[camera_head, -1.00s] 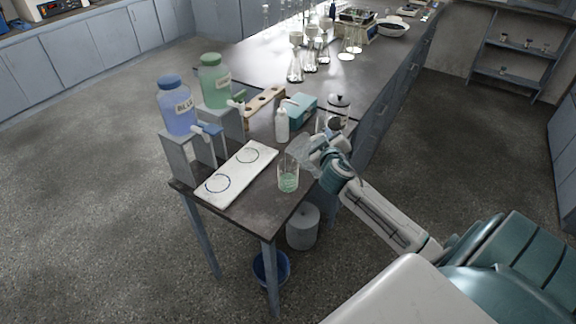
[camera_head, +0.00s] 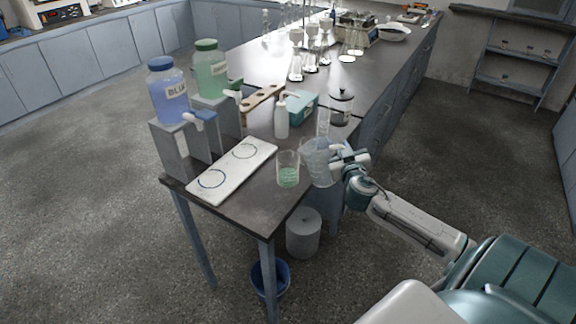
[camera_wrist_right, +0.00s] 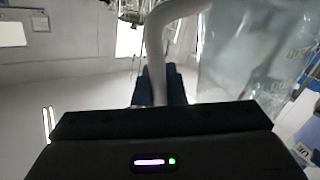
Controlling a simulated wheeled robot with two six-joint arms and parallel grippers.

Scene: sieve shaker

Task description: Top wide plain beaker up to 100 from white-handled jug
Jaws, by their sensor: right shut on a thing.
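A clear wide beaker (camera_head: 288,176) stands upright near the front right edge of the bench, with pale green liquid in its lower part. A clear jug (camera_head: 318,163) is just right of it, looking roughly upright. My right gripper (camera_head: 346,160) is shut on the jug's handle. In the right wrist view the dark fingers (camera_wrist_right: 158,88) close around the white handle (camera_wrist_right: 157,42), with the clear jug wall (camera_wrist_right: 245,60) to the right. The liquid level inside the jug and the beaker's marks are too small to read. My left gripper is out of view.
A white tile (camera_head: 232,169) with two drawn rings lies left of the beaker. Blue (camera_head: 168,98) and green (camera_head: 211,76) dispenser bottles stand on grey stands. A white squeeze bottle (camera_head: 281,121), teal box (camera_head: 301,106) and lidded jar (camera_head: 341,108) stand behind.

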